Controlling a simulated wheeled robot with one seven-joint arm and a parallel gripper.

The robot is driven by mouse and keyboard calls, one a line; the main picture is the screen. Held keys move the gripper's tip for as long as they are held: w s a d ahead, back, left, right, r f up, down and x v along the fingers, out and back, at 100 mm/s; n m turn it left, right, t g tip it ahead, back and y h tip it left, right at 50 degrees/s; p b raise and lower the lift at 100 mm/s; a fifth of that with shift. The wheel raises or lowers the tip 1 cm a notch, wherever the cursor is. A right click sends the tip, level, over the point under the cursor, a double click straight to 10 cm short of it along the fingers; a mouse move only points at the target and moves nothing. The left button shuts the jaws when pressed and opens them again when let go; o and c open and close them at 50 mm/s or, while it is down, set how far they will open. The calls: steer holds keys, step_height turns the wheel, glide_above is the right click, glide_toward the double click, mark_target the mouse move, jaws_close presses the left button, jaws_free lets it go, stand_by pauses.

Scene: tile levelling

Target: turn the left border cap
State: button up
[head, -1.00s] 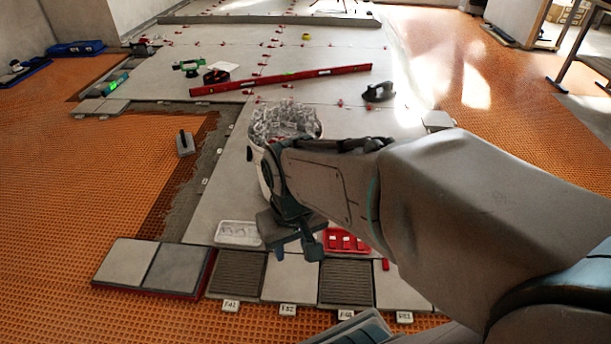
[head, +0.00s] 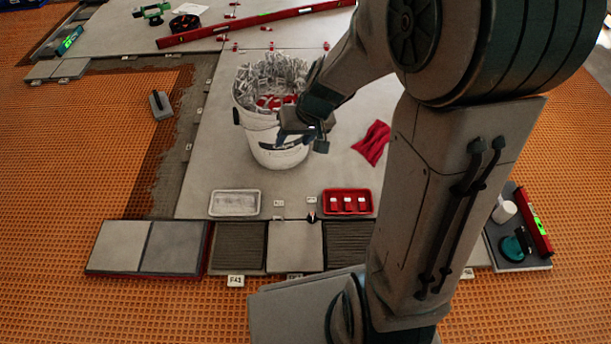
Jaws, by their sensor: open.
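My gripper (head: 303,145) is open and points down in front of the white bucket (head: 279,158), above the pale floor and behind the cap. Nothing shows between its fingers. A red tray (head: 347,212) holds several red and white caps. A white tray (head: 235,214) lies to the left.
The bucket holds many white clips and some red pieces. A ribbed border tile (head: 239,246) and a pale one (head: 294,246) lie in front. A red cloth (head: 372,142) lies right of the bucket. My arm hides the right side.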

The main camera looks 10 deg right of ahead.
steer(key=w+f+m+t+p, duration=0.1)
steer(key=w+f, duration=0.8)
steer(key=w, duration=0.1)
steer(key=m+g+h+p, duration=0.2)
steer(key=m+g+h, duration=0.1)
steer(key=m+g, duration=0.1)
glide_toward(312, 213)
step_height(312, 213, down, 10)
steer(key=b, duration=0.7)
steer(key=shift+r, duration=0.2)
steer(key=c, duration=1)
